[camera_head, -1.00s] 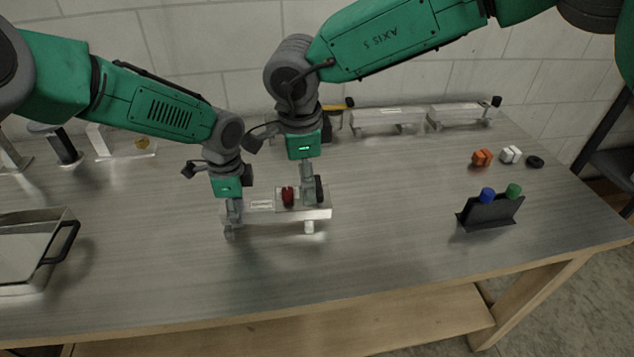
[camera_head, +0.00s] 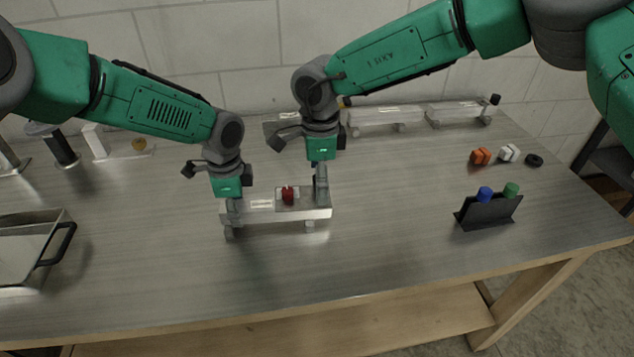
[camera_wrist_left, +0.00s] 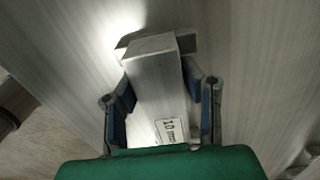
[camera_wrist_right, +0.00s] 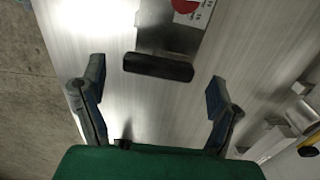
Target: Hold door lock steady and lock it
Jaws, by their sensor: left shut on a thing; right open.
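The door lock (camera_head: 275,215) is a pale metal bar on short feet, lying across the middle of the table. It carries a red knob (camera_head: 288,196) right of its middle and a white label. My left gripper (camera_head: 232,222) is shut on the bar's left end; in the left wrist view its fingers flank the bar (camera_wrist_left: 155,85). My right gripper (camera_head: 321,186) is open at the bar's right end. In the right wrist view, a black bar (camera_wrist_right: 158,67) at the end of a metal plate lies between its spread fingers, with gaps on both sides. Part of a red disc (camera_wrist_right: 186,6) shows beyond.
A black holder (camera_head: 488,213) with blue and green caps stands at the right. Orange (camera_head: 480,156) and white (camera_head: 509,153) blocks and a black ring (camera_head: 534,160) lie behind it. A metal tray (camera_head: 35,245) is at the left. The front middle is clear.

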